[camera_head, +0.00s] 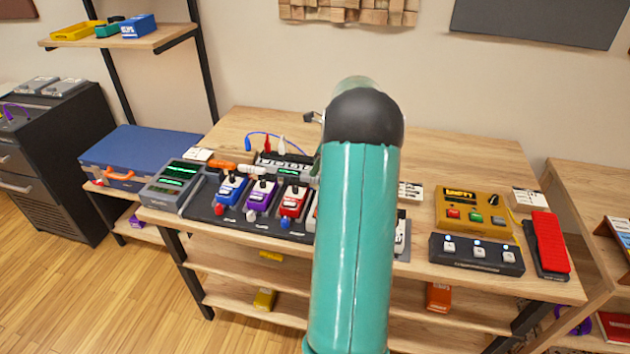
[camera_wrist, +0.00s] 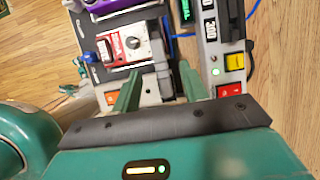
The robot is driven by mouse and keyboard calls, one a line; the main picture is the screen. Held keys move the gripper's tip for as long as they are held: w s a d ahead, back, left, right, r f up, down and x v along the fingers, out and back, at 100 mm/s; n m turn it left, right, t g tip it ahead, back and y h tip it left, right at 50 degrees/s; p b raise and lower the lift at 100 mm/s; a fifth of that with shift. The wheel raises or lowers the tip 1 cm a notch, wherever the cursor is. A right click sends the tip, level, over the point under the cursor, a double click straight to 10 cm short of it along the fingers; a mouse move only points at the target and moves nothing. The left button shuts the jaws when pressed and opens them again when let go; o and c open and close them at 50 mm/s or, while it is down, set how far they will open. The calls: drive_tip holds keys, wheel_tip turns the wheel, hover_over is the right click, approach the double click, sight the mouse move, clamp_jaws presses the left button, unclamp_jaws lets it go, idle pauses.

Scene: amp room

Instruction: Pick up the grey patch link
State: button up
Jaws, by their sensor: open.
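My gripper (camera_wrist: 160,70) shows in the wrist view with its two green fingers apart, pointing down over the pedalboard. A small grey piece (camera_wrist: 163,73), likely the grey patch link, shows between the fingertips, beside the red pedal (camera_wrist: 118,46). Its lower part is hard to make out, and I cannot tell if the fingers touch it. In the head view my green arm covers the gripper and this spot. The red pedal (camera_head: 293,202) shows there just left of the arm.
The pedalboard (camera_head: 205,208) also carries a blue pedal (camera_head: 231,189) and a purple pedal (camera_head: 261,196). A long grey unit (camera_wrist: 210,65) with a yellow switch stands close to the right finger. A yellow pedal (camera_head: 470,208) and a black footswitch (camera_head: 477,255) stand farther right.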

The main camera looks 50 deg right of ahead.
sight(315, 182)
drive_tip(key=shift+x, duration=2.35)
drive_tip(key=shift+s+f, duration=0.1)
drive_tip(key=shift+f, duration=0.25)
clamp_jaws()
